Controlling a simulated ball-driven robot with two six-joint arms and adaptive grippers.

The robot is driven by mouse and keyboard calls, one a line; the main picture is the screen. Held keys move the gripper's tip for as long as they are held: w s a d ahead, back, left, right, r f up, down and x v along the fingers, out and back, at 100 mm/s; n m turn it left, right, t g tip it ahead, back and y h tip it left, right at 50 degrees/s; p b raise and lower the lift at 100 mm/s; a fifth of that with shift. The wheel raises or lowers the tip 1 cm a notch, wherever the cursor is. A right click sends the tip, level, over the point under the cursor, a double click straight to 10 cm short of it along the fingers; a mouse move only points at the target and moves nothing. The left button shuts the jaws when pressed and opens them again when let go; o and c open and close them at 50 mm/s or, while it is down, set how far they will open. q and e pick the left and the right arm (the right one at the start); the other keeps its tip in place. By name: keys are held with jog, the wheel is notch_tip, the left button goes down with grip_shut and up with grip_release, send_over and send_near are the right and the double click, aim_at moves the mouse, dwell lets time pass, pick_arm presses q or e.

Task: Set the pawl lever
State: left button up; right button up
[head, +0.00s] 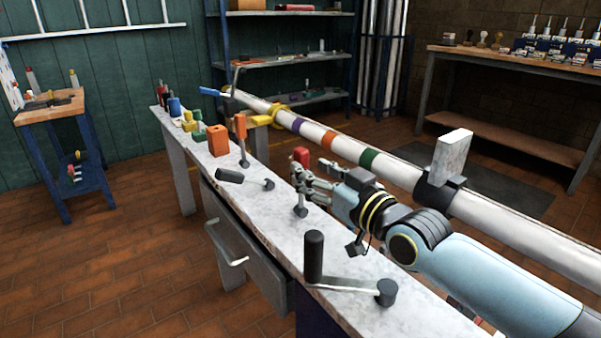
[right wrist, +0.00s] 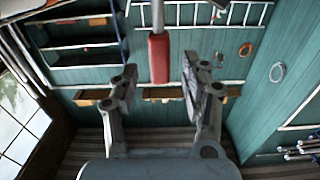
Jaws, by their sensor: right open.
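On the long bench a lever with a red handle (head: 301,157) stands up from a dark base; it looks like the pawl lever, though no label shows. My right gripper (head: 308,180) is open right beside it, its fingers overlapping the lever's shaft in the head view. In the right wrist view the red handle (right wrist: 158,57) on a light metal rod shows between the two open fingers (right wrist: 160,88), with gaps on both sides. It is not gripped. The lever's lower part is partly hidden by the fingers in the head view. My left gripper is not in view.
A long white mast (head: 400,172) with coloured bands lies behind my right arm. An orange block (head: 218,140) sits farther back.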

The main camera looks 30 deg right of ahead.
jog(key=w, duration=0.1)
jog(key=w+b, duration=0.1)
jog(key=w, duration=0.2)
jog(key=shift+a+f, duration=0.1)
jog(key=shift+f, duration=0.15)
jog(key=shift+w+b, duration=0.15)
jog(key=shift+b, duration=0.15)
jog(key=shift+w+r, duration=0.1)
jog(key=shift+r, duration=0.05)
jog(key=shift+c, duration=0.8)
jog(key=c, duration=0.7)
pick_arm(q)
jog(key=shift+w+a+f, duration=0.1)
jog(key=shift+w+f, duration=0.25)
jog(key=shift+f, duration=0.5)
pick_arm(e)
grip_shut()
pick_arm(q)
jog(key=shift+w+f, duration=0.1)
pick_arm(e)
jog(key=shift+a, duration=0.15)
